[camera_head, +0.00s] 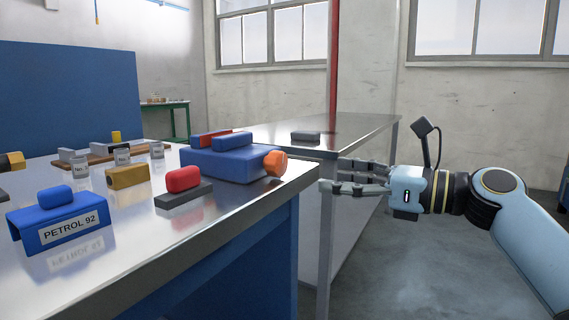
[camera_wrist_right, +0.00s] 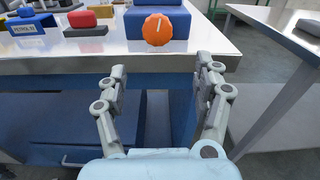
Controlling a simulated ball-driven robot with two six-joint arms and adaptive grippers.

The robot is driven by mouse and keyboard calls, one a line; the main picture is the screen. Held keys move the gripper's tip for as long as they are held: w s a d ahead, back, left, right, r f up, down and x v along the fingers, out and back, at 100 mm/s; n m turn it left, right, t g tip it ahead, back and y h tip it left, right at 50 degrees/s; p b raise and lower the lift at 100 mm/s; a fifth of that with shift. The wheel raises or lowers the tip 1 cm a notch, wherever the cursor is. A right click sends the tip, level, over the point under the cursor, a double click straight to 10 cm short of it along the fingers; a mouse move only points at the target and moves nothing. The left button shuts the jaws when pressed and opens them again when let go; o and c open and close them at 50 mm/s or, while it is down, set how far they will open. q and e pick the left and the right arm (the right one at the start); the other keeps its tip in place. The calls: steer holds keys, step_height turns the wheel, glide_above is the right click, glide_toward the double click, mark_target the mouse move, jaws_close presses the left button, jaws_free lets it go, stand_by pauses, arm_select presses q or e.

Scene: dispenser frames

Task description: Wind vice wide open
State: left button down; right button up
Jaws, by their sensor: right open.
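The vice (camera_head: 233,162) is a blue block on the metal bench, with two blue jaw pieces with red on top; the gap between them is hard to judge. Its orange ridged knob (camera_head: 275,163) faces the bench's right end and shows a white mark in the right wrist view (camera_wrist_right: 157,29). My right gripper (camera_head: 335,176) is open and empty, off the bench edge to the right of the knob and apart from it. In the right wrist view its fingers (camera_wrist_right: 162,68) are spread, with the knob ahead between them. My left gripper is not in view.
A blue PETROL 92 holder (camera_head: 55,215), a red-topped block (camera_head: 184,180), a yellow block (camera_head: 128,177) and several small jars stand left of the vice. A second metal table (camera_head: 345,128) stands behind. Floor beside my right arm is clear.

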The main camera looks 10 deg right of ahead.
mark_target(282, 165)
steer(key=x, duration=0.3)
steer(key=b+x, duration=0.1)
steer(key=x, duration=0.2)
steer(key=b+x, duration=0.1)
steer(key=x, duration=0.2)
steer(key=shift+w+a+r, duration=0.1)
steer(key=shift+a+r, duration=0.2)
steer(key=shift+a, duration=0.15)
steer(key=shift+w+a, duration=0.3)
steer(key=shift+a, duration=0.1)
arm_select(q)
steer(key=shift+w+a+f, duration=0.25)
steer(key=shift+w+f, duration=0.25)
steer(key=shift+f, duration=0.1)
arm_select(e)
steer(key=shift+r, duration=0.1)
